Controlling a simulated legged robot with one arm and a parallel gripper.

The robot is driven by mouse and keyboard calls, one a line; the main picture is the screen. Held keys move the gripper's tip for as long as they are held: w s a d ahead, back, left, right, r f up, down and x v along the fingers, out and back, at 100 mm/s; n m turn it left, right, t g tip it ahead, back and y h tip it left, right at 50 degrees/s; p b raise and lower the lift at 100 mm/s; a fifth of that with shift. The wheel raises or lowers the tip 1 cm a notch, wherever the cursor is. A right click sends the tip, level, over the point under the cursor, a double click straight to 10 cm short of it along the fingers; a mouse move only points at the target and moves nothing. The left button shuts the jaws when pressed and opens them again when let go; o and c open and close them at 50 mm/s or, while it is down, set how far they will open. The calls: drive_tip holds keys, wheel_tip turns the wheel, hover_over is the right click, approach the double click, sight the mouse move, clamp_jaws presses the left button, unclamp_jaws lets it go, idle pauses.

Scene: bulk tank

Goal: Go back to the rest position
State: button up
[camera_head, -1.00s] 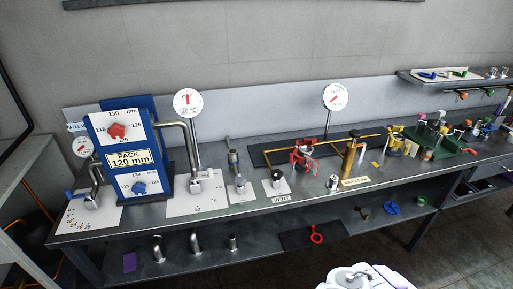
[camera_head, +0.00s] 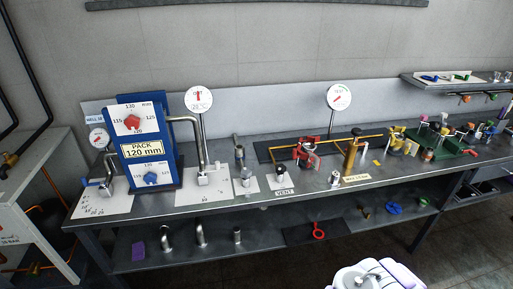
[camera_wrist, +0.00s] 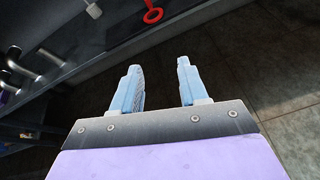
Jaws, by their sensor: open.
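My gripper (camera_wrist: 161,88) shows in the wrist view with its two pale blue fingers apart and nothing between them. It hangs over dark floor in front of the bench's lower shelf and touches nothing that I can see. In the head view, part of my purple and white arm (camera_head: 372,277) shows at the bottom edge, right of centre. The fingers do not show in that view.
The steel bench (camera_head: 330,205) carries a blue gauge block (camera_head: 143,140), a red valve (camera_head: 306,152), a brass cylinder (camera_head: 351,157) and several coloured parts at the right. A red ring (camera_head: 319,230) lies on the lower shelf. The floor (camera_head: 470,230) in front is clear.

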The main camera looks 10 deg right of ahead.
drive_tip(key=w+a+r+m+g, duration=0.1)
drive_tip(key=w+a+r+m, duration=0.3)
drive_tip(key=w+r, duration=0.3)
drive_tip(key=w+a+r+m+g, duration=0.1)
drive_tip(key=w+a+r+m, duration=0.4)
drive_tip(key=w, duration=0.4)
drive_tip(key=s+a+r+m+g+y, duration=0.1)
drive_tip(key=a+r+m+g, duration=0.15)
drive_tip(key=a+r, duration=0.45)
drive_tip(key=a+r+m+g, duration=0.1)
drive_tip(key=a+r+m, duration=0.3)
drive_tip(key=r, duration=0.6)
drive_tip(key=s+a+r+m+g, duration=0.2)
drive_tip(key=s+a+r+m, duration=0.3)
drive_tip(key=s, duration=0.4)
drive_tip(key=s+a+r+m+g, duration=0.2)
drive_tip(key=s+a+r+g, duration=0.1)
drive_tip(key=s+r, duration=0.5)
drive_tip(key=s+a+r+m+g, duration=0.1)
drive_tip(key=s+r+m, duration=0.1)
drive_tip(key=s, duration=0.8)
drive_tip(key=s+a+r+m+g+h, duration=0.1)
drive_tip(key=s+m, duration=0.4)
drive_tip(key=s, duration=0.5)
drive_tip(key=s+r+m+g, duration=0.3)
drive_tip(key=s+m, duration=0.1)
drive_tip(key=s, duration=0.6)
drive_tip(key=shift+a+r, duration=0.2)
drive_tip(key=shift+a, duration=0.2)
